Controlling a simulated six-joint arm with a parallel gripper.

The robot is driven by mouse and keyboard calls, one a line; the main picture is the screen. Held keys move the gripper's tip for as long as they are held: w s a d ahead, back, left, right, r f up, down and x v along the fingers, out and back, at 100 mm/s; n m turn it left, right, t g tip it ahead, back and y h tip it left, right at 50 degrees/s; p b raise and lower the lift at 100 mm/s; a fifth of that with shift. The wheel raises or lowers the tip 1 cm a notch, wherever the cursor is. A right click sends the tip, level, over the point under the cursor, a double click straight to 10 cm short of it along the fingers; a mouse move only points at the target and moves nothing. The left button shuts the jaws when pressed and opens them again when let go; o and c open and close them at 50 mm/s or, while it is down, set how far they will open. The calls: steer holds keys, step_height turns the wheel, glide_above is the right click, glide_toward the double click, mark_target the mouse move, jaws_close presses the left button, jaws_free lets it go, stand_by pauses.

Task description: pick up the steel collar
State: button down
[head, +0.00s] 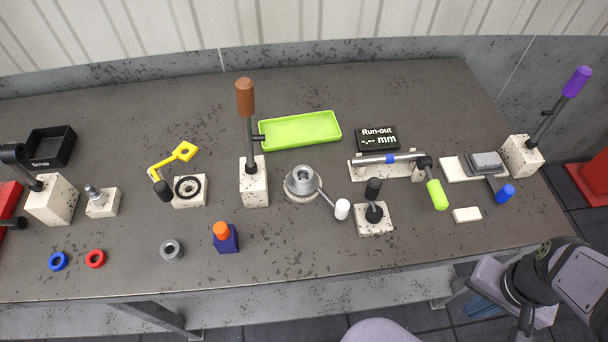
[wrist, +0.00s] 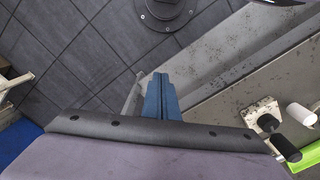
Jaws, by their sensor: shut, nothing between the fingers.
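The steel collar (head: 172,258) is a grey ring lying flat near the front edge of the table, left of centre in the head view. It does not show in the wrist view. My gripper (wrist: 160,84) has blue fingers that are shut together with nothing between them. In the head view my gripper (head: 478,307) is at the lower right, off the table's front edge and far from the collar, partly hidden by my arm.
A red ring (head: 95,267) and a blue ring (head: 58,269) lie left of the collar. A dark blue block with an orange top (head: 227,240) stands right of it. Levered fixtures and a green tray (head: 300,130) stand behind. The table front around the collar is clear.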

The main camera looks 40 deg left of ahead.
steer(key=c, duration=1.1)
jaws_free()
steer(key=shift+w, duration=0.1)
